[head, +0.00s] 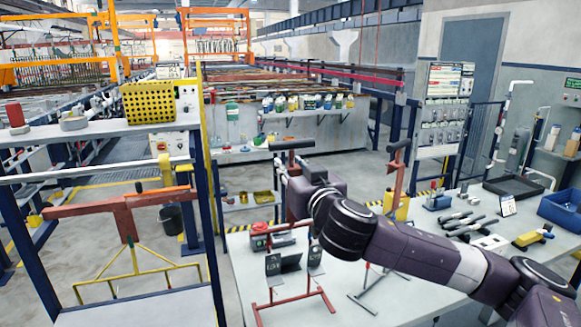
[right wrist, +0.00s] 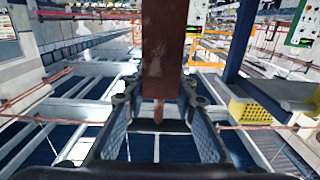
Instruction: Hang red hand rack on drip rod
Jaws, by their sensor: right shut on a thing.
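My right gripper (head: 298,185) is above the work table in the head view, mostly hidden by my own wrist. In the right wrist view its fingers (right wrist: 158,125) are closed around a flat red-brown bar, part of the red hand rack (right wrist: 165,50). A pale horizontal rod, seemingly the drip rod (head: 85,175), spans the blue frame at left, well away from the gripper. My left gripper is not in view.
A red-brown T-shaped piece with a yellow wire frame (head: 135,262) is at the left frame. A red stand with dark plates (head: 322,292) and an upright red post (head: 397,172) are at the work table (head: 250,290). A yellow basket (head: 148,102) sits on the left shelf.

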